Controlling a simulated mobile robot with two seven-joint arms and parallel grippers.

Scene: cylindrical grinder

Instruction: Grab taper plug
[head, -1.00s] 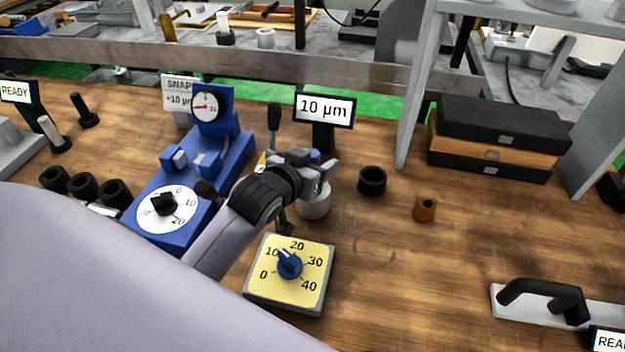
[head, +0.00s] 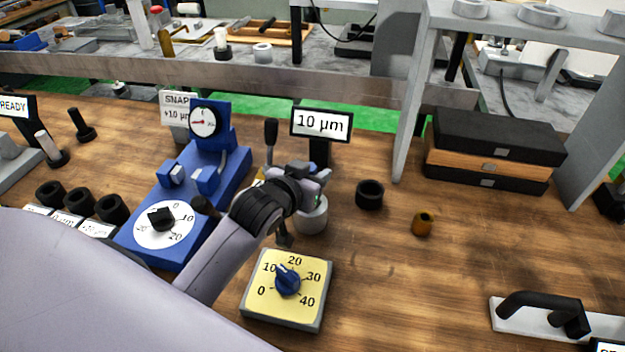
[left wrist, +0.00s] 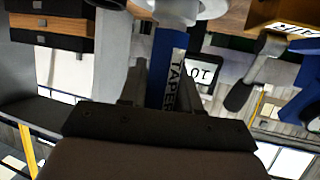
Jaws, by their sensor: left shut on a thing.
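The taper plug (left wrist: 170,75) shows in the left wrist view as a blue handle with a white label reading "TAPER". It sits between the two fingers of my left gripper (left wrist: 165,88), which is shut on it. In the head view my left gripper (head: 318,180) is just above a light grey cylinder (head: 311,217). The gripper hides the plug's handle there, and I cannot tell whether the plug touches the cylinder. My right gripper is in neither view.
A blue gauge device (head: 185,215) stands left of the gripper. A yellow dial box (head: 287,290) lies in front, a "10 µm" display (head: 321,124) behind. A black ring (head: 369,194) and a brass bushing (head: 422,224) are to the right. The table's right middle is mostly clear.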

